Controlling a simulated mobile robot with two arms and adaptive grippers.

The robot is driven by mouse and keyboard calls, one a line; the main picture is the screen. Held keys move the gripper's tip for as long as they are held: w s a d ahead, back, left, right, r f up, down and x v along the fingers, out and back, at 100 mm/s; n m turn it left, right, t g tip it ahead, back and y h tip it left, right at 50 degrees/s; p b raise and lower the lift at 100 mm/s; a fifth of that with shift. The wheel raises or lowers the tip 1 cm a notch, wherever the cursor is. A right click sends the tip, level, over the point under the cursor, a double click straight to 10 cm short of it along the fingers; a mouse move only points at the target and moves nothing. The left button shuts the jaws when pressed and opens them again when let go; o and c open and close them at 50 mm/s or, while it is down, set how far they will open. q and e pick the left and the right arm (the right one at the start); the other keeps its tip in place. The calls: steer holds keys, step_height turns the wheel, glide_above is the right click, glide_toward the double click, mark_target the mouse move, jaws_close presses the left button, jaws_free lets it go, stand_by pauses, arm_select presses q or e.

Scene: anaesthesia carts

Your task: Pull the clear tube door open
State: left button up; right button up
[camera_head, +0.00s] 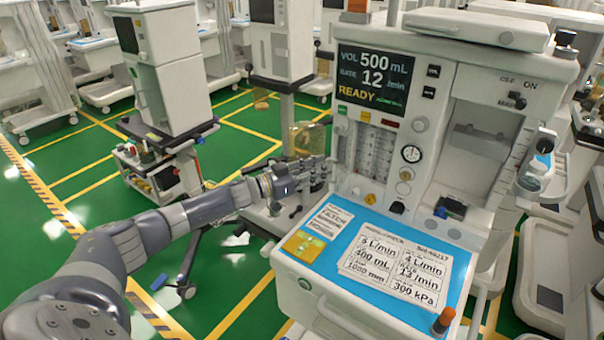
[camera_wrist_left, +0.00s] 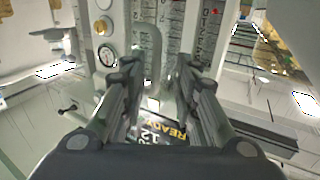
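The clear tube door (camera_head: 374,152) covers the column of flow tubes on the front of the near anaesthesia machine, below the dark display. It looks closed, though its clear panel is hard to make out. In the left wrist view the tubes (camera_wrist_left: 198,32) stand beyond the fingers. A pale upright bar (camera_wrist_left: 153,50), like a handle, shows there between the fingertips. My left gripper (camera_head: 322,172) is at the machine's left front side, left of the tubes. Its two fingers (camera_wrist_left: 158,78) are apart with nothing gripped; contact with the bar cannot be told. My right gripper is not in view.
A blue-topped work shelf (camera_head: 385,225) with printed cards juts out below the tubes. The display (camera_head: 374,76) reads READY. A round gauge (camera_head: 411,153) is right of the tubes.

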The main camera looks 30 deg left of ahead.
arm_select(q)
steer(key=v, duration=1.1)
steer(key=shift+w+d+r, duration=0.1)
